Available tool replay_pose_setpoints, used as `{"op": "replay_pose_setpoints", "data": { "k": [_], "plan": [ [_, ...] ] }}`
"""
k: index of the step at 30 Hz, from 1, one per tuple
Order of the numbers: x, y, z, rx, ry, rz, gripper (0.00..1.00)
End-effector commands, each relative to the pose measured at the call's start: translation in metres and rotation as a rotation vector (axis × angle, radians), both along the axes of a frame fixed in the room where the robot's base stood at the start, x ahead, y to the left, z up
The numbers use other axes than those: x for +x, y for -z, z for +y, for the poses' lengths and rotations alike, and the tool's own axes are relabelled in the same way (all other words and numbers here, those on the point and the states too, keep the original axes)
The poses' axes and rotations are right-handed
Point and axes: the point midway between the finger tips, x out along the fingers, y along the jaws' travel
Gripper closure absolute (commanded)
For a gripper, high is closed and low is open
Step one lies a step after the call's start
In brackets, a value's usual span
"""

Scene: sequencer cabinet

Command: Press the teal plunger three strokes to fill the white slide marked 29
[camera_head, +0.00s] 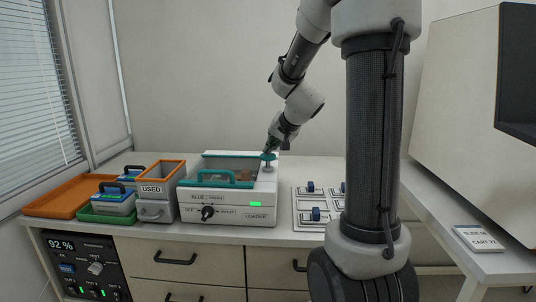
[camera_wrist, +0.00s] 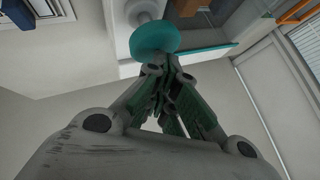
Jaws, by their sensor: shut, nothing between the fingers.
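The teal plunger (camera_head: 268,156) stands on the right end of the white loader box, its teal cap on a pale stem. In the wrist view the round teal cap (camera_wrist: 155,38) is right by the fingertips. My gripper (camera_head: 272,147) is shut and empty, just above the cap; I cannot tell whether it touches. The loader (camera_head: 225,203) has a teal-framed lid, a dark knob (camera_head: 208,212) and a lit green indicator (camera_head: 255,204). I cannot make out a white slide marked 29; brownish shapes show inside the loader.
Left of the loader are a bin marked USED (camera_head: 152,189), blue-lidded boxes with handles (camera_head: 113,204) and an orange tray (camera_head: 65,198). A white panel with blue knobs (camera_head: 304,207) lies to the right. A card marked CART (camera_head: 479,238) is on the right-hand bench.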

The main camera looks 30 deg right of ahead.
Motion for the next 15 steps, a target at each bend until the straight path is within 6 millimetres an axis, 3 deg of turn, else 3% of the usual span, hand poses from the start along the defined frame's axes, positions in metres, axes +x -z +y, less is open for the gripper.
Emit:
{"op": "replay_pose_setpoints", "data": {
  "k": [15],
  "plan": [
    [0.000, -0.019, 0.000, 0.000, 0.001, -0.001, 1.00]
  ]
}}
